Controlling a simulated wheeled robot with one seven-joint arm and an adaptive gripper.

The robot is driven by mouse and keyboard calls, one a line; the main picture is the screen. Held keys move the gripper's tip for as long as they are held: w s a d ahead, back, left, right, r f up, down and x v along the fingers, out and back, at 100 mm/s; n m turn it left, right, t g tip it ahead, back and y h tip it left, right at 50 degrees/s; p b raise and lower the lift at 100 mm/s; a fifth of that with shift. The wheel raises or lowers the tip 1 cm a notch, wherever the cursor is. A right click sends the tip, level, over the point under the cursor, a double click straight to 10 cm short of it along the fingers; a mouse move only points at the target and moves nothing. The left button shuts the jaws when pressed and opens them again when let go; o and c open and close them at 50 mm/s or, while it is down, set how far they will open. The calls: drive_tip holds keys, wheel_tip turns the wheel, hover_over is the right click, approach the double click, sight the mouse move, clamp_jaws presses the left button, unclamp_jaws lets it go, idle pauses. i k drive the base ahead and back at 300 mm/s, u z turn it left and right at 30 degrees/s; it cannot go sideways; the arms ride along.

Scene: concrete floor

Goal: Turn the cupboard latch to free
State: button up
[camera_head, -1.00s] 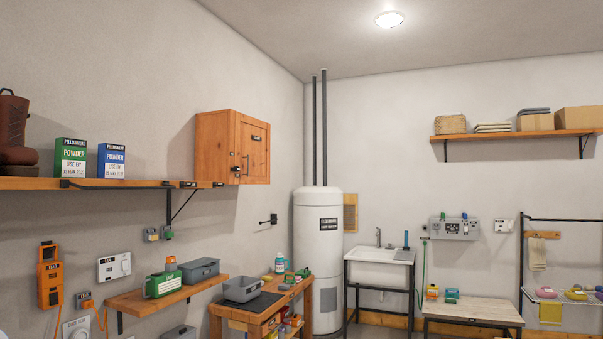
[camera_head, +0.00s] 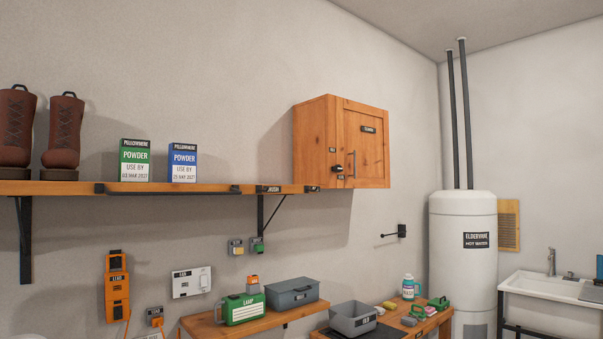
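A wooden cupboard (camera_head: 312,140) hangs on the wall right of centre in the head view, with its door (camera_head: 364,145) closed. A dark upright handle (camera_head: 354,164) is on the left part of the door. A small dark latch knob (camera_head: 340,169) sits at the door's left edge, between small black labels. The labels there are too small to read, and I cannot tell how the latch is turned. My gripper is not in view.
A long wall shelf (camera_head: 75,188) with boots (camera_head: 62,135) and two powder boxes (camera_head: 183,163) runs left of the cupboard, ending near its lower left. Below are a lower shelf (camera_head: 215,329), a workbench with a grey bin (camera_head: 353,318), and a white water heater (camera_head: 463,285) to the right.

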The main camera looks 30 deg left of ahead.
sight(337, 168)
drive_tip(key=u, duration=0.4)
drive_tip(key=i, duration=1.85)
drive_tip(key=z, duration=0.2)
